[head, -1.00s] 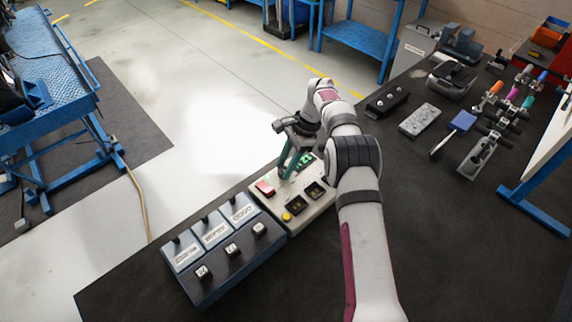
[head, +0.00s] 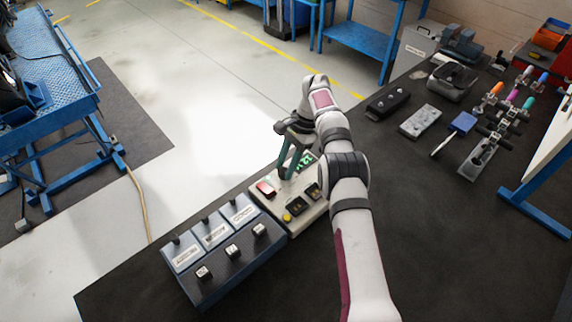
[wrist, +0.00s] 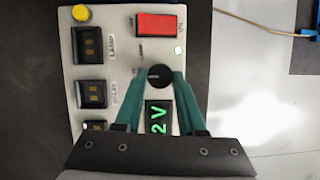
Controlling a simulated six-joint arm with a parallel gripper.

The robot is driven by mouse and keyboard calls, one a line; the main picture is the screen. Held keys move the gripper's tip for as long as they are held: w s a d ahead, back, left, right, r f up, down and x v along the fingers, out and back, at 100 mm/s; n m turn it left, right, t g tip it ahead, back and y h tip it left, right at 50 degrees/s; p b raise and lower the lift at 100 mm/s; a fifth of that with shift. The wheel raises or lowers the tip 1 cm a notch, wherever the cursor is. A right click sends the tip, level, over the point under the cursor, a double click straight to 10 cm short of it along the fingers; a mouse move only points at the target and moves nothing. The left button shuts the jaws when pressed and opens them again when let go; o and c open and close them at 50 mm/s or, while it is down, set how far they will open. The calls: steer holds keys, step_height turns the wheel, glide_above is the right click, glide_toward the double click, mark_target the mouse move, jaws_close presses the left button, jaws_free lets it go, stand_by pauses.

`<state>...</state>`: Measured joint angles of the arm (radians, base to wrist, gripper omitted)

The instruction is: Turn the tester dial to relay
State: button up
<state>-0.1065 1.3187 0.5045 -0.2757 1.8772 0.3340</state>
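The tester (wrist: 147,20) is a pale panel with a small round black dial (wrist: 159,75). My gripper (wrist: 159,78) has its two green fingers on either side of the dial, with the tips close against it. A small pale mark shows on the dial's left side. The relay label (wrist: 115,92) is beside a dark socket to the left. A green display (wrist: 158,118) reading 2 V is partly hidden between the fingers. In the head view my gripper (head: 285,176) points down onto the tester (head: 312,218).
A red switch (wrist: 155,24) with a lit green lamp and a yellow button (wrist: 81,13) are on the panel. A blue-grey box with three labelled bays (head: 225,260) stands beside the tester. Tools and parts (head: 485,145) lie to the right on the dark bench.

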mark_target(279, 173)
steer(key=o, duration=0.4)
steer(key=shift+o, duration=0.2)
steer(key=shift+r, duration=0.25)
step_height(279, 173, up, 3)
steer(key=shift+r, duration=0.15)
steer(key=s+d+r, duration=0.3)
steer(key=d+r, duration=0.4)
steer(key=d, duration=0.4)
steer(key=shift+s, duration=0.25)
steer(key=shift+d+r, duration=0.1)
